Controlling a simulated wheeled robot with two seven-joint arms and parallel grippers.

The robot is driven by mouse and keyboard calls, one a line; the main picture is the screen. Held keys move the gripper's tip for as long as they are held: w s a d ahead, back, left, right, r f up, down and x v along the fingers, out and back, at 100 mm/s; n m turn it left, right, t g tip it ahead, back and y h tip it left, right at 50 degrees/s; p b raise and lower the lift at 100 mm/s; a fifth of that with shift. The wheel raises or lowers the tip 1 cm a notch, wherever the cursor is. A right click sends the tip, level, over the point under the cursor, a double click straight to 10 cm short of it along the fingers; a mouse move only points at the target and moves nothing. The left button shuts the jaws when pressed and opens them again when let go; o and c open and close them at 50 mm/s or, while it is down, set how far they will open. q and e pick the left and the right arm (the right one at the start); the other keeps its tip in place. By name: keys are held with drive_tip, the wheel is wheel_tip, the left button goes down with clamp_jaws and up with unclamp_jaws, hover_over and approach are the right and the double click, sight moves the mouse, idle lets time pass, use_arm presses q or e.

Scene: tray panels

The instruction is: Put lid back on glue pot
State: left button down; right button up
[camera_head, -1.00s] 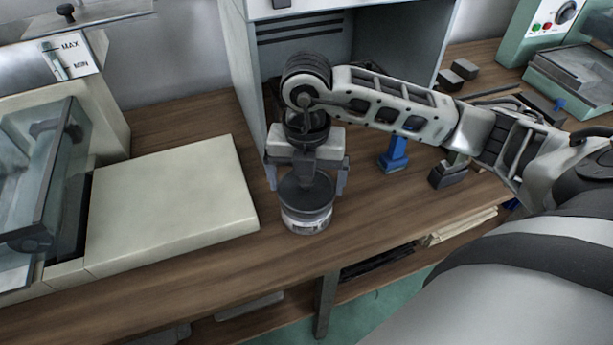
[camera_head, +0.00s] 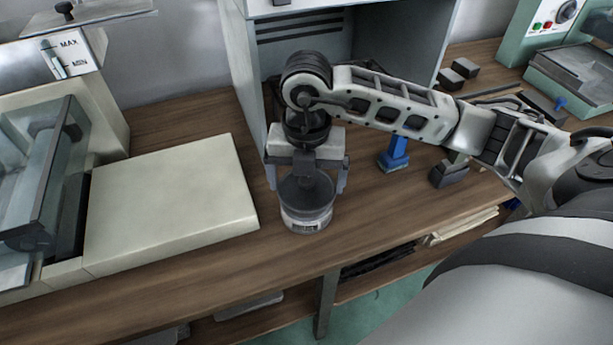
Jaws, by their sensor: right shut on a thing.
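The glue pot (camera_head: 306,222) is a short, light-coloured round pot with a label, upright on the wooden bench near its front edge. A dark grey round lid (camera_head: 304,203) lies over the top of the pot. My right gripper (camera_head: 306,184) points down directly above it, shut on the lid's raised middle part. The grip itself is partly hidden by the gripper body. I cannot tell whether the lid is fully seated on the rim. My left gripper is not in view.
A pale flat panel (camera_head: 168,205) belonging to a machine lies left of the pot. A grey cabinet (camera_head: 242,75) stands behind my right gripper. A blue object (camera_head: 394,154) and dark blocks (camera_head: 449,174) stand to the right. Bare bench (camera_head: 370,215) lies right of the pot.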

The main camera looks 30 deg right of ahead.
idle(0.3)
drive_tip(key=o, duration=0.6)
drive_tip(key=shift+r+p, duration=2.65)
drive_tip(key=shift+r, duration=0.9)
clamp_jaws()
